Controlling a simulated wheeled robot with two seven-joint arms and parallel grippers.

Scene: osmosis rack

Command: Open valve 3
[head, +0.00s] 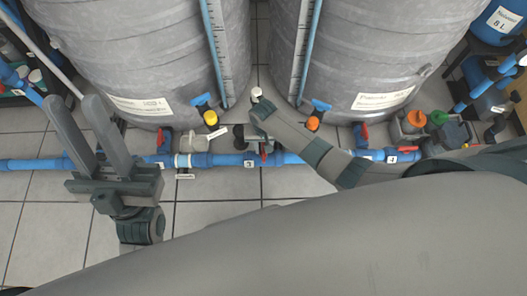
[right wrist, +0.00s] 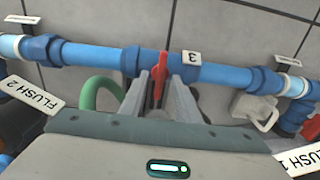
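Valve 3's red handle (right wrist: 160,78) stands across the blue pipe in the right wrist view, beside a white label 3 (right wrist: 191,58). My right gripper (right wrist: 161,88) has its fingers on either side of this handle; I cannot tell whether they press on it. In the head view the label 3 (head: 249,163) is on the pipe and a bit of the red handle (head: 264,154) shows beside it. My right arm covers part of that area. My left gripper (head: 103,135) is open and empty, raised at the left, with its fingers pointing up in the picture.
The blue pipe (head: 222,160) runs along the tiled floor before two large grey tanks (head: 140,60). Other valves with red handles (head: 160,136) sit along it. In the right wrist view, FLUSH 2 (right wrist: 32,95) and another flush label (right wrist: 300,158) flank my gripper, with a green hose (right wrist: 98,88) nearby.

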